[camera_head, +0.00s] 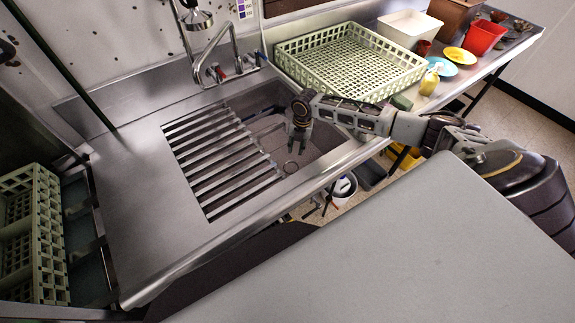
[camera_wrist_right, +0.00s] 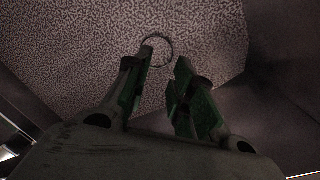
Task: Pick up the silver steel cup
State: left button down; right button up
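A dark ring (camera_head: 290,167) lies low in the sink basin below my right gripper. It also shows in the right wrist view (camera_wrist_right: 170,45), just beyond the fingertips. I cannot tell whether it is the rim of the silver steel cup or the drain. No other silver cup stands out. My right gripper (camera_head: 298,143) reaches down into the sink from the right, fingers pointing down. In the right wrist view (camera_wrist_right: 164,62) its two fingers are apart with nothing between them. My left gripper is not in view.
A slatted grate (camera_head: 222,160) covers the sink's left part. A faucet (camera_head: 215,58) stands behind. Bare steel counter (camera_head: 135,190) lies left.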

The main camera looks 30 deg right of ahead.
jog(key=shift+s+d+f, duration=0.2)
jog(key=shift+s+f, duration=0.5)
jog(key=shift+s, duration=0.15)
jog(key=shift+f, duration=0.1)
send_over(296, 169)
jog(key=s, duration=0.2)
jog(key=shift+w+a+f, duration=0.1)
jog(key=shift+a+f, duration=0.1)
jog(key=shift+f, duration=1.9)
jog(key=shift+w+a+f, duration=0.1)
jog(key=shift+a+f, duration=0.05)
jog(key=shift+f, duration=1.95)
jog(key=shift+a+f, duration=0.15)
jog(key=shift+f, duration=2.45)
grip_shut()
